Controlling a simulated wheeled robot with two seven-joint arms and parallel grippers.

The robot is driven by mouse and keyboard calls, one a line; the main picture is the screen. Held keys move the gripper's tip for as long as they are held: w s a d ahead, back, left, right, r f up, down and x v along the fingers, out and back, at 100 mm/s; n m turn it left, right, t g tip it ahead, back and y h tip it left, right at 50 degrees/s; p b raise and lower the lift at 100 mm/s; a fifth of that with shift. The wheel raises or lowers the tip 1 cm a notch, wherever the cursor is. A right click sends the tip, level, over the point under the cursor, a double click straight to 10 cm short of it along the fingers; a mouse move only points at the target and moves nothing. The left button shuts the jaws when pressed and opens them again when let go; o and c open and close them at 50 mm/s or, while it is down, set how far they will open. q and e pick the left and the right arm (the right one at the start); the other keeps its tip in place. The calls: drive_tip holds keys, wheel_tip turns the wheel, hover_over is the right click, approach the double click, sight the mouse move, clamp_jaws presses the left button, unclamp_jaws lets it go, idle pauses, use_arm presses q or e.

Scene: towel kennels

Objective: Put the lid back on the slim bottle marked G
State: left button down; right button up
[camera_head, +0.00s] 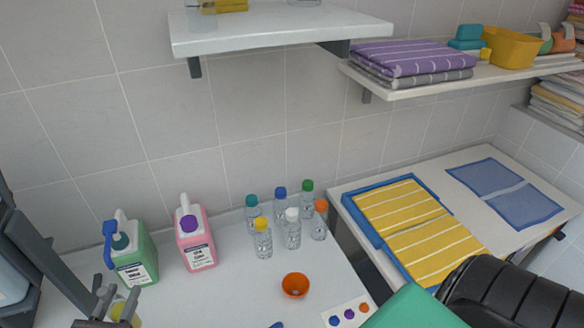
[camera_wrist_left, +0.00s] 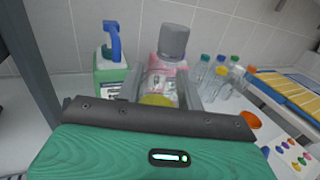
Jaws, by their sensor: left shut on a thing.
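My left gripper (camera_head: 113,300) is low at the left in the head view. It is shut on a partly hidden clear bottle with something yellow low in it (camera_head: 125,314). In the left wrist view a grey cap (camera_wrist_left: 173,42) tops what seems to be this bottle, between the fingers (camera_wrist_left: 160,92). Several slim clear bottles stand upright in a group, with caps in teal (camera_head: 252,201), blue (camera_head: 280,191), green (camera_head: 307,186), yellow (camera_head: 262,224), white (camera_head: 292,214) and orange (camera_head: 321,205). Their letters are too small to read, so I cannot tell which is G. My right gripper's fingers are out of view.
A green jug (camera_head: 135,262) and a pink jug (camera_head: 196,245) stand near the wall. An orange bowl (camera_head: 295,285) and a card with coloured dots (camera_head: 350,313) lie in front of the bottles. A shelf (camera_head: 280,30) hangs above. Striped yellow towels (camera_head: 420,225) lie at the right.

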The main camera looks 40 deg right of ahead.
use_arm(q)
drive_tip(key=s+a+n+t+y, duration=0.2)
drive_tip(key=s+a+n+y, duration=0.1)
drive_tip(key=a+y, duration=0.2)
drive_tip(key=s+a+f+n+t+y, duration=0.1)
drive_tip(key=s+a+n+y, duration=0.3)
drive_tip(key=a, duration=0.6)
drive_tip(key=shift+a+f+n+t+y, duration=0.2)
drive_tip(key=shift+a+n+t+y, duration=0.15)
drive_tip(key=shift+y, duration=0.65)
drive_tip(key=shift+d, duration=0.1)
